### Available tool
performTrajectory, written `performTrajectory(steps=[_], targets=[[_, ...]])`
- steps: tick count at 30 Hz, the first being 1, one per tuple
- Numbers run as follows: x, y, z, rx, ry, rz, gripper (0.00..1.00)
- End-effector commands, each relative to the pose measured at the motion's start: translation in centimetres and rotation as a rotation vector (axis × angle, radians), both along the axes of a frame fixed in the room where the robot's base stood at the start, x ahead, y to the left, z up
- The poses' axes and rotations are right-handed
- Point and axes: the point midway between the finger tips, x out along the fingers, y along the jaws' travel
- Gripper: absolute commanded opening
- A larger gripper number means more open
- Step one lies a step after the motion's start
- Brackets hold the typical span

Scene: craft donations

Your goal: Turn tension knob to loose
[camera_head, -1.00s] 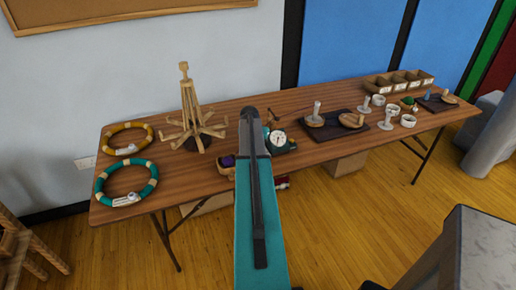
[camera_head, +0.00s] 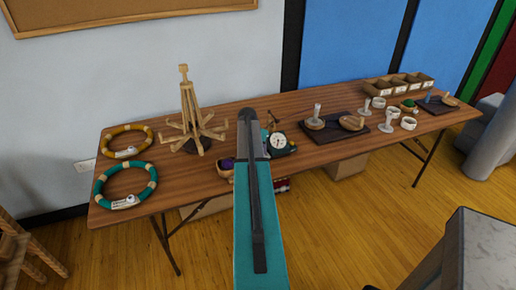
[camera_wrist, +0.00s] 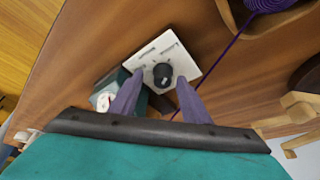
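The dark round tension knob (camera_wrist: 162,75) sits on a white plate (camera_wrist: 150,57) with dark markings, seen from above in the wrist view. The plate is on a teal device (camera_head: 278,143) with a round dial, at the table's front in the head view. My gripper (camera_wrist: 160,78) is open, with one finger at each side of the knob in the picture. I see gaps between the fingertips and the knob; I cannot tell their height above the plate. In the head view my arm hides the gripper and the knob. The knob's setting is too small to read.
The wooden table (camera_head: 215,175) also bears a wooden yarn winder (camera_head: 188,115), two hoops at the left, and trays and cups at the right. A purple cord (camera_wrist: 222,52) runs from a wooden bowl (camera_wrist: 240,22) past the device, close to the right finger.

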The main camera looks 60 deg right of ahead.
Motion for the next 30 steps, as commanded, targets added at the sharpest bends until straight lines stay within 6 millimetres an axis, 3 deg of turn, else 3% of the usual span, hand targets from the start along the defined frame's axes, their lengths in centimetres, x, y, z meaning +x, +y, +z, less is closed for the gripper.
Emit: performTrajectory(steps=[14,30], targets=[[0.1,0.6,0.9,0.001,-0.002,0.002,0.43],[-0.3,3.0,6.6,0.000,-0.002,0.002,0.43]])
